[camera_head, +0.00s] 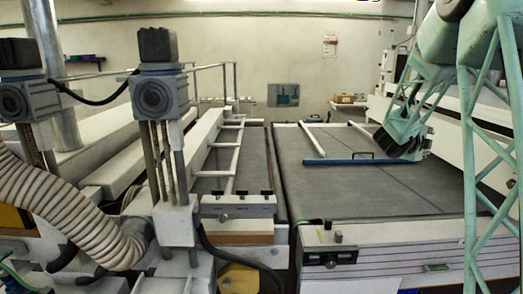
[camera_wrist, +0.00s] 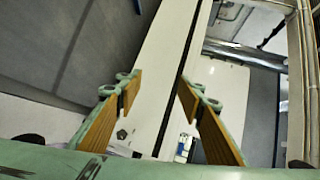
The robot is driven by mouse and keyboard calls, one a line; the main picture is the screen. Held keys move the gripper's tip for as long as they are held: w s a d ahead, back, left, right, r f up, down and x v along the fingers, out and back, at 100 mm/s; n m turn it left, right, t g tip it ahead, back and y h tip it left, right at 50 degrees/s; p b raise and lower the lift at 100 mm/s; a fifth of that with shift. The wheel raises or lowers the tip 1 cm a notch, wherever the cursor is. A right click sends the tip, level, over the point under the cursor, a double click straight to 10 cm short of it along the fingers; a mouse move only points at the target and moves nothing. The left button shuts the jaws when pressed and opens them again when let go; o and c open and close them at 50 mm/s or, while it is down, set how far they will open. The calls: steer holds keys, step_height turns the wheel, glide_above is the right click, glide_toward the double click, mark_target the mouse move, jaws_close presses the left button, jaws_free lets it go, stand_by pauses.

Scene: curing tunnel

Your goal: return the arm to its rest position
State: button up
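My green arm (camera_head: 440,75) shows at the right of the head view, bent down over the right-hand dark belt. Its lower end (camera_head: 402,142) hangs above the belt's right side; I cannot make out the fingers there. In the wrist view my gripper (camera_wrist: 158,90) has its two fingers with wood-coloured pads wide apart. Nothing is between the pads. A pale beam and a dark gap show beyond them.
A right-hand belt (camera_head: 360,190) carries a blue-edged frame (camera_head: 338,161) at its far part. A left conveyor with a white rail (camera_head: 208,150) and a post-mounted unit (camera_head: 160,95) stand at left. A green lattice (camera_head: 470,190) crosses the right foreground. A wall (camera_head: 270,50) closes the back.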

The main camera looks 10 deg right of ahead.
steer(key=s+a+r+n+t+y, duration=0.1)
steer(key=a+r+n+t+y, duration=0.2)
steer(key=a, duration=0.8)
steer(key=s+a+r+n+y, duration=0.1)
steer(key=a+r+n+y, duration=0.4)
steer(key=a, duration=0.6)
steer(key=s+a+n+y, duration=0.2)
steer(key=s+a+n, duration=0.3)
steer(key=a, duration=0.4)
steer(key=s+a+n+y, duration=0.1)
steer(key=s+a+n, duration=0.2)
steer(key=s+a, duration=0.45)
steer(key=s+a+f+n+g+y, duration=0.15)
steer(key=s+a+n, duration=0.35)
steer(key=s, duration=0.5)
steer(key=s+a+f+n+g+y, duration=0.1)
steer(key=s+a+f+n+g, duration=0.1)
steer(key=s+a, duration=0.7)
steer(key=s+d+f+n+g, duration=0.1)
steer(key=s+f+n+g, duration=0.1)
steer(key=s, duration=1)
steer(key=s+d+f+n+g, duration=0.1)
steer(key=s+f+n+g, duration=0.1)
steer(key=s, duration=1.1)
steer(key=shift+f+n, duration=0.7)
steer(key=shift+n, duration=0.1)
steer(key=shift+w+h, duration=0.1)
steer(key=shift+h, duration=0.15)
